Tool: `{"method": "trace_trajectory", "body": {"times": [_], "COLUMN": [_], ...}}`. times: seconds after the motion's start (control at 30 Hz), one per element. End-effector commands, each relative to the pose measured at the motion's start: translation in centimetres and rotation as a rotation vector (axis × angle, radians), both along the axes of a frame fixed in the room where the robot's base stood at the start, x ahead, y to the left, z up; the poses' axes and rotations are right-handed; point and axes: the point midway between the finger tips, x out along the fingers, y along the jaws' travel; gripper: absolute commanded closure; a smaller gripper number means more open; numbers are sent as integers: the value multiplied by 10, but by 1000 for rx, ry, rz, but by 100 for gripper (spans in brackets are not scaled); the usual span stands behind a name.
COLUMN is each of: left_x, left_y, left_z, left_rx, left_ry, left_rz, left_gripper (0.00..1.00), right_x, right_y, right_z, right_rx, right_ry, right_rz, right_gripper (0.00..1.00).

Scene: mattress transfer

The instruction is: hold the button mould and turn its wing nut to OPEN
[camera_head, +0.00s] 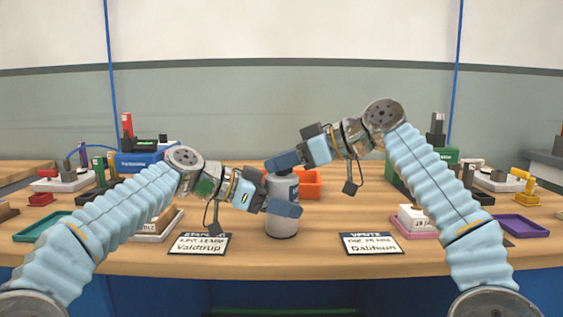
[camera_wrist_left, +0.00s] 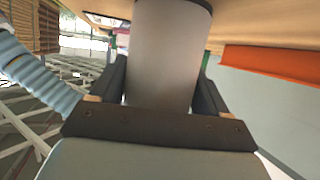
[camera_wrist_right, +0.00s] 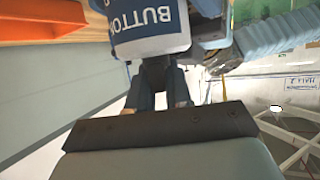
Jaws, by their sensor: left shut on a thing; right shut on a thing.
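The button mould (camera_head: 282,224) is a light grey cylinder with a blue label, upright at the middle of the table. My left gripper (camera_head: 270,203) is shut around its body from the left; the left wrist view shows the cylinder (camera_wrist_left: 165,50) between both fingers. My right gripper (camera_head: 284,163) is at the mould's top, its fingers close together and shut on the wing nut, which they hide. The right wrist view shows the label with "BUTTON" (camera_wrist_right: 148,28) beyond the fingers. I cannot read the nut's angle or any OPEN mark.
An orange bin (camera_head: 310,184) stands behind the mould. Printed cards lie in front at left (camera_head: 200,244) and right (camera_head: 371,244). A green tray (camera_head: 42,226) is at far left, a purple tray (camera_head: 522,226) at far right. Devices crowd both sides of the table.

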Motion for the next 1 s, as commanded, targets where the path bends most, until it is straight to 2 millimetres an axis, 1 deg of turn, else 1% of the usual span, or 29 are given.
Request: {"method": "trace_trajectory", "body": {"times": [0.13, 0.17, 0.2, 0.27, 0.3, 0.53, 0.63, 0.9, 1.0], "left_x": [-1, -1, -1, -1, -1, 0, 0, 0, 0], "left_y": [0, 0, 0, 0, 0, 0, 0, 0, 0], "left_z": [3, 3, 3, 3, 3, 2, 2, 2, 2], "left_rx": [-4, -4, -4, -3, -3, -3, -3, -3, -3], "left_ry": [-3, -3, -3, -3, -3, -2, -2, -2, -2], "left_rz": [-1, -1, -1, -1, -1, 1, 1, 1, 1], "left_gripper": [83, 83, 83, 83, 83, 83, 83, 83, 83], "right_x": [1, 1, 1, 1, 0, 0, -2, -16, -20], "right_y": [0, 0, 0, 0, 0, 0, -6, -46, -58], "right_z": [0, 0, 0, 0, 0, 0, 3, 20, 25], "right_rx": [-1, -1, -1, -1, -1, -1, 0, 0, 0], "right_ry": [0, 0, 0, 0, 0, 1, 0, -1, 0], "right_rz": [-2, -2, -2, -2, -2, -1, -2, -4, -3], "right_gripper": [100, 76, 70, 61, 60, 60, 60, 60, 60]}}
